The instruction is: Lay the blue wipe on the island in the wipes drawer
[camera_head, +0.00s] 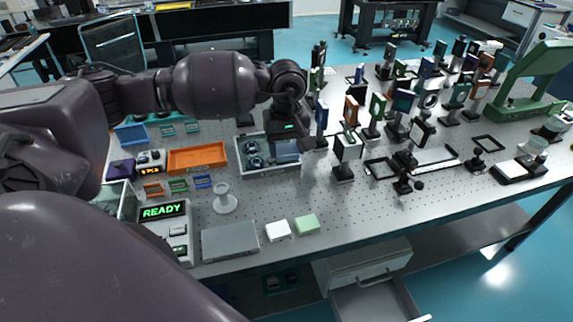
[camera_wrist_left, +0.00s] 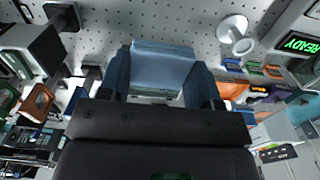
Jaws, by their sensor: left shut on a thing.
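My left gripper (camera_head: 292,140) is above the far middle of the perforated table, over a grey-walled tray (camera_head: 240,158). It is shut on the blue wipe (camera_wrist_left: 163,68), a flat pale-blue piece between the two fingers in the left wrist view (camera_wrist_left: 162,85). In the head view the wipe (camera_head: 287,150) shows just under the gripper; whether it touches the tray is unclear. An open drawer (camera_head: 372,302) sticks out below the table's front edge; its visible floor looks bare. Its label is not readable, so I cannot tell whether it is the wipes drawer. My right gripper is not in view.
A white square (camera_head: 278,231) and a green square (camera_head: 307,224) lie near the front edge beside a grey plate (camera_head: 230,240). An orange tray (camera_head: 197,158) and a READY display (camera_head: 163,211) stand left. Many upright optics mounts (camera_head: 345,150) crowd the right.

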